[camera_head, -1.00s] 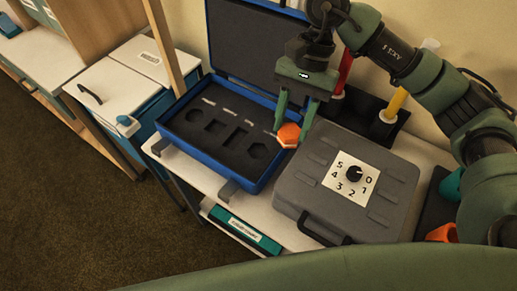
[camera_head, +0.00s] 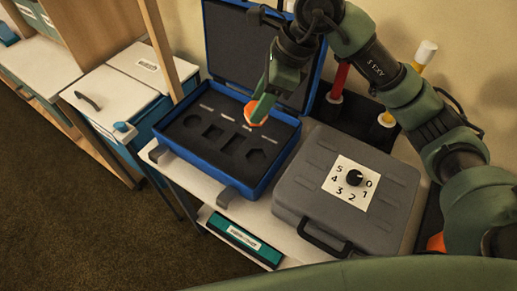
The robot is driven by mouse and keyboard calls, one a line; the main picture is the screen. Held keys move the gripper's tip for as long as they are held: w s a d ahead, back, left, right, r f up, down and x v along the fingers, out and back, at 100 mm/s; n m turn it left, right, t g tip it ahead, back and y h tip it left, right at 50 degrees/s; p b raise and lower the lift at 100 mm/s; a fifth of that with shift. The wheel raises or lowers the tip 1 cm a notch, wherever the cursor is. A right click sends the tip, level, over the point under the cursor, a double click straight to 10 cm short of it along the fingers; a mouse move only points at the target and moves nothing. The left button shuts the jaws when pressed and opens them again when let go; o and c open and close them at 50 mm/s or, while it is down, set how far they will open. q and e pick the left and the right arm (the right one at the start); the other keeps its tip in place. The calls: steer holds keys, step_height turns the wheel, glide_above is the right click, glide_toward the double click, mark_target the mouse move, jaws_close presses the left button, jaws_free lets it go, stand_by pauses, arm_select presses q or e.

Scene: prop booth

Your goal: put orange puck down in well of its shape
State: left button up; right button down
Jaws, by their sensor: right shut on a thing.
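The orange puck (camera_head: 254,113) is in the jaws of my right gripper (camera_head: 262,104); in the earlier frame its outline looks six-sided. The gripper is shut on it and appears to hold it over the back right part of the blue case. The case's dark foam insert (camera_head: 224,153) has a round well (camera_head: 192,121), a square well (camera_head: 213,131), a rectangular well (camera_head: 235,139) and a hexagonal well (camera_head: 256,156), all looking empty. The puck shows behind the hexagonal well in the picture. Its exact height is hard to tell. My left gripper is not in view.
The blue case's open lid (camera_head: 238,45) stands behind the puck. A grey case with a numbered dial (camera_head: 353,178) is close on the right. Red (camera_head: 339,80) and yellow-banded (camera_head: 390,115) upright rods stand at the back. A white-topped cabinet (camera_head: 108,92) is at left.

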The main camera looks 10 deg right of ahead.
step_height(320, 180, down, 12)
steer(key=shift+r+p, duration=0.15)
steer(key=shift+p, duration=0.55)
step_height(320, 180, down, 4)
steer(key=shift+s+p, duration=0.1)
steer(key=shift+p, duration=0.25)
steer(key=shift+f+b, duration=0.5)
steer(key=c, duration=0.8)
jaws_free()
steer(key=shift+r, duration=0.1)
steer(key=shift+r, duration=0.1)
